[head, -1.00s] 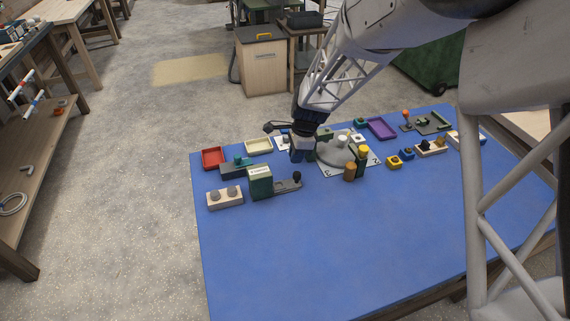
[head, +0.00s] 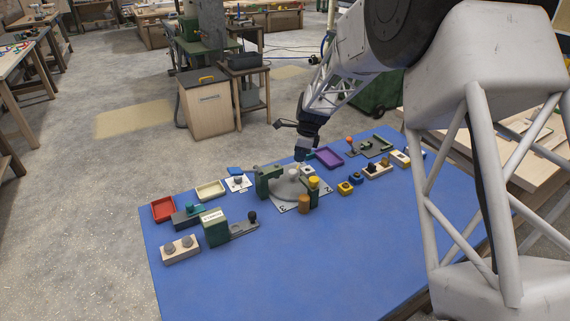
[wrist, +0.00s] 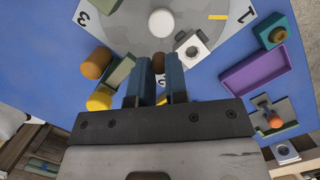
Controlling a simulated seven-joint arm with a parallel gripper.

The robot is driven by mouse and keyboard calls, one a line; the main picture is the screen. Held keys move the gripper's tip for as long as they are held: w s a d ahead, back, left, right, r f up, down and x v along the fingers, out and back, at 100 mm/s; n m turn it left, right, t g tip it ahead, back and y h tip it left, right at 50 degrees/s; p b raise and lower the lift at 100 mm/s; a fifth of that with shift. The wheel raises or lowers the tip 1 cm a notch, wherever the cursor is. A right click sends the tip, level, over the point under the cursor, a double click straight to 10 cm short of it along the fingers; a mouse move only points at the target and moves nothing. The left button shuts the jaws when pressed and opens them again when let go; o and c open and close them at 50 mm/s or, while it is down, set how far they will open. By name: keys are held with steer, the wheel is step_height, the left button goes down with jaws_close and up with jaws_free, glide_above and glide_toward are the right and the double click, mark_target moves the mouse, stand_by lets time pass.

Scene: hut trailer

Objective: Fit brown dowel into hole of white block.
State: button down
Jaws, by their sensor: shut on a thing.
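My gripper (wrist: 158,85) is shut on the brown dowel (wrist: 158,62), whose rounded end shows between the blue fingers in the wrist view. In the head view my gripper (head: 301,154) is above the far right part of the grey turntable (head: 283,189), and the dowel cannot be made out there. The white block (wrist: 191,48) with a dark round hole in its top stands right of the dowel in the wrist view, near the turntable's edge. It also shows in the head view (head: 308,171), just below my gripper. The dowel appears apart from the block; its height above the table is unclear.
A green-grey upright part (head: 266,180) stands left. The blue table's front (head: 310,265) is clear.

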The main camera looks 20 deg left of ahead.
steer(key=shift+m, duration=0.9)
steer(key=w+d, duration=0.2)
steer(key=w, duration=0.2)
steer(key=shift+w+d+f, duration=0.3)
steer(key=shift+d+f, duration=0.05)
steer(key=shift+d, duration=0.05)
steer(key=shift+f, duration=0.2)
steer(key=shift+f, duration=2.45)
steer(key=shift+f, duration=0.65)
steer(key=c, duration=1.1)
jaws_free()
steer(key=shift+o, duration=0.2)
steer(key=shift+r, duration=0.15)
step_height(320, 180, up, 7)
steer(key=d, duration=0.1)
steer(key=shift+d+r, duration=0.2)
steer(key=shift+d, duration=0.05)
